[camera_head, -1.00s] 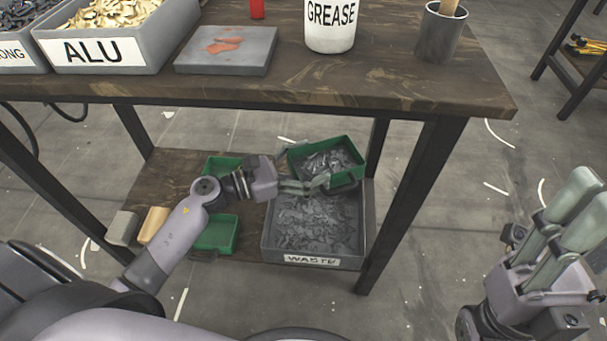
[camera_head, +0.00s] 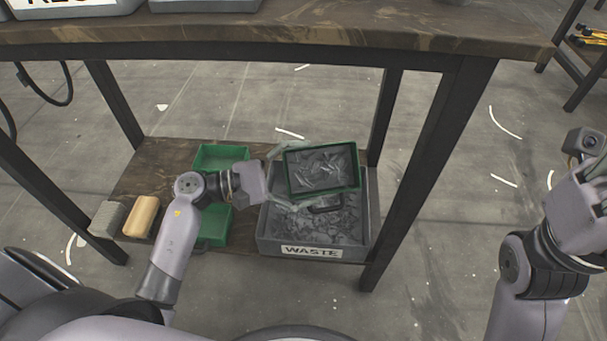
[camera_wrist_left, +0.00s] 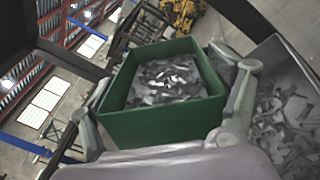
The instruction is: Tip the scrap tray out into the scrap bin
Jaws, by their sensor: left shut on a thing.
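The green scrap tray (camera_head: 323,193) is full of grey metal pieces and is held over the scrap bin. My left gripper (camera_head: 300,177) is shut on the tray from its left side, with one finger at the back and one at the front. The left wrist view shows the tray (camera_wrist_left: 160,126) between the fingers, scrap still inside. The tray is tilted, its open top turned toward the head camera. The grey bin (camera_head: 268,243), labelled WASTE, stands on the lower shelf and holds similar scrap. My right gripper (camera_head: 592,185) is cut off at the right edge, away from the tray.
Another green tray (camera_head: 214,237) lies on the lower shelf (camera_head: 160,170), left of the bin, partly behind my left arm. A tan block (camera_head: 142,216) and a grey block (camera_head: 107,218) lie further left. The tabletop (camera_head: 300,33) and its legs (camera_head: 425,170) frame the space.

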